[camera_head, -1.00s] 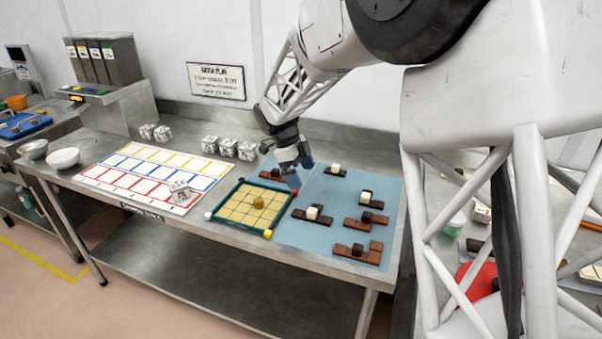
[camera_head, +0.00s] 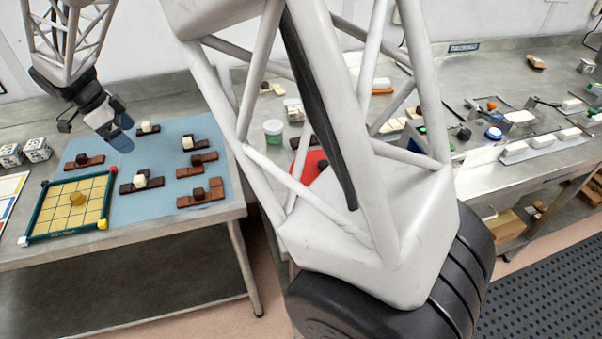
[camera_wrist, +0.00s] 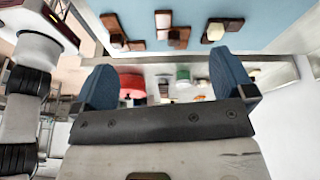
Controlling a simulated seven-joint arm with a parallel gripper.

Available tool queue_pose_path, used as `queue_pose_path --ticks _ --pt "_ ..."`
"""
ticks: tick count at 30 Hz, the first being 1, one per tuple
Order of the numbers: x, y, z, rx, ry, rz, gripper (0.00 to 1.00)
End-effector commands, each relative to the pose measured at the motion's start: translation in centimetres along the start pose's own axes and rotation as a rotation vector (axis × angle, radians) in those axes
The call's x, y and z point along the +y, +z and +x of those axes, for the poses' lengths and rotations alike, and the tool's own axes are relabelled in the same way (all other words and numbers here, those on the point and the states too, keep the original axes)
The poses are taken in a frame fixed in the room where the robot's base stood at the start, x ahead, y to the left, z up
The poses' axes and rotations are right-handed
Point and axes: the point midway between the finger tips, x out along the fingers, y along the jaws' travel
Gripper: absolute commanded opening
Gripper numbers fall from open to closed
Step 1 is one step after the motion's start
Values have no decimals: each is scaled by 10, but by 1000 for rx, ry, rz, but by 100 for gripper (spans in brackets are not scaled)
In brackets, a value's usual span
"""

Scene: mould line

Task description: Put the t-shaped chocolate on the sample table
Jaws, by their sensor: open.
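Several chocolate pieces lie on a blue mat (camera_head: 152,206) on the left steel table, most with a dark or white block on top. They include a brown piece (camera_head: 201,196) at the front right, a dark piece with a pale block (camera_head: 141,183) at the middle, and a dark bar (camera_head: 84,161) at the left. I cannot tell which one is T-shaped. My gripper (camera_head: 120,133) is open and empty above the mat's back left part. Its two blue fingers show apart in the wrist view (camera_wrist: 165,84), with chocolates beyond them. I cannot tell which surface is the sample table.
My arm blocks the middle. A second bench (camera_head: 490,170) with a green-topped tub and small items runs right.

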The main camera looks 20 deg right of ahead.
Motion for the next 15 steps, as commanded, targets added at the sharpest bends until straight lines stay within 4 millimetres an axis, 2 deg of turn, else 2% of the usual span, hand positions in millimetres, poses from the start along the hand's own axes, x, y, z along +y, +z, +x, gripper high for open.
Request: queue_pose_path --ticks 1,3,15 --pt "6 -17 -3 -11 -2 -24 100" --pt "14 -38 -5 -27 -5 -69 100" --pt "74 -148 -11 -109 -48 -336 100"
